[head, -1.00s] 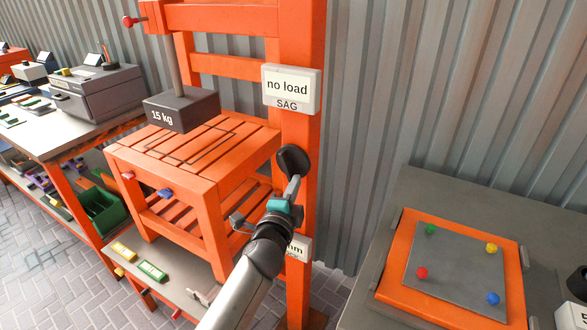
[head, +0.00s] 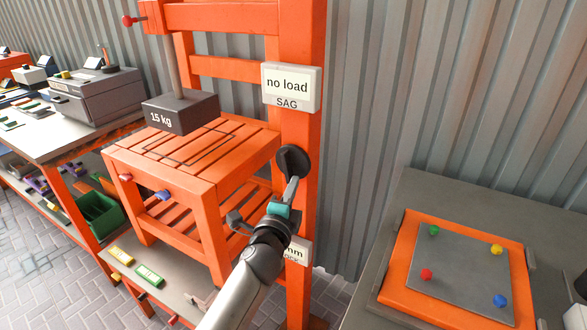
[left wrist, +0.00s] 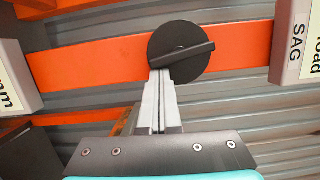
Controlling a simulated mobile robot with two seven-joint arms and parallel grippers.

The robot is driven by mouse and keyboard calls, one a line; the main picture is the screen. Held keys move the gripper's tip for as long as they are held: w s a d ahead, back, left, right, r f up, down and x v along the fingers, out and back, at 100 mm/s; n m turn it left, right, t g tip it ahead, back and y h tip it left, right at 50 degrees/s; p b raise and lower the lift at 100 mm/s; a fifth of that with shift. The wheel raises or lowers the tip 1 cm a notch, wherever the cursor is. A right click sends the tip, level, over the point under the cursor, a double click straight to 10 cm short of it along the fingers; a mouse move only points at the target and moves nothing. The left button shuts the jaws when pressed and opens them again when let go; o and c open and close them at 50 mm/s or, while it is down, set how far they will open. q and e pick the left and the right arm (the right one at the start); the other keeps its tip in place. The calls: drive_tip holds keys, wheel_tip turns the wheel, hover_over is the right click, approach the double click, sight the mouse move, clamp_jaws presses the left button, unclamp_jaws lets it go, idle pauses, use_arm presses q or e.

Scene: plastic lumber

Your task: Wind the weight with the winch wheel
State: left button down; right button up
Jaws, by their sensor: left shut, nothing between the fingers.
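The black round winch wheel (head: 293,160) is on the orange post of the frame, below the "no load SAG" sign (head: 290,88). In the left wrist view the wheel (left wrist: 181,52) has a raised bar across its face. My left gripper (head: 293,182) is shut and empty, its fingertips at the lower edge of the wheel; I cannot tell whether they touch it. The gripper also shows in the left wrist view (left wrist: 160,74). The dark 15 kg weight (head: 182,111) hangs on a grey rod just above the orange slatted stand (head: 200,150). My right gripper is out of view.
A second sign (head: 296,250) is partly hidden behind my left arm. A grey table with an orange-framed plate (head: 460,262) and coloured knobs stands at the right. A workbench with a grey machine (head: 97,95) is at the left. Corrugated wall lies behind.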

use_arm(q)
drive_tip(key=shift+w+a+f, duration=0.1)
drive_tip(key=shift+w+a, duration=0.05)
drive_tip(key=shift+a, duration=0.2)
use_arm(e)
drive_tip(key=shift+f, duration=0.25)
use_arm(q)
drive_tip(key=shift+w+a+f+m+b, duration=0.1)
drive_tip(key=shift+a+m+b, duration=0.05)
drive_tip(key=shift+m+b, duration=0.4)
drive_tip(key=shift+w+a+f+m+b, duration=0.1)
drive_tip(key=shift+m+b, duration=0.45)
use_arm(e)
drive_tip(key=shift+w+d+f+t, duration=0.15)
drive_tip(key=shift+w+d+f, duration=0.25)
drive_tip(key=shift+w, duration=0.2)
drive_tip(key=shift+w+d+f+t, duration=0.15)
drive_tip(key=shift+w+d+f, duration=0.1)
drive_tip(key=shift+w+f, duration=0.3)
use_arm(q)
drive_tip(key=shift+w+a+m+b, duration=0.15)
drive_tip(key=shift+a+m+b, duration=0.05)
drive_tip(key=shift+m+b, duration=0.3)
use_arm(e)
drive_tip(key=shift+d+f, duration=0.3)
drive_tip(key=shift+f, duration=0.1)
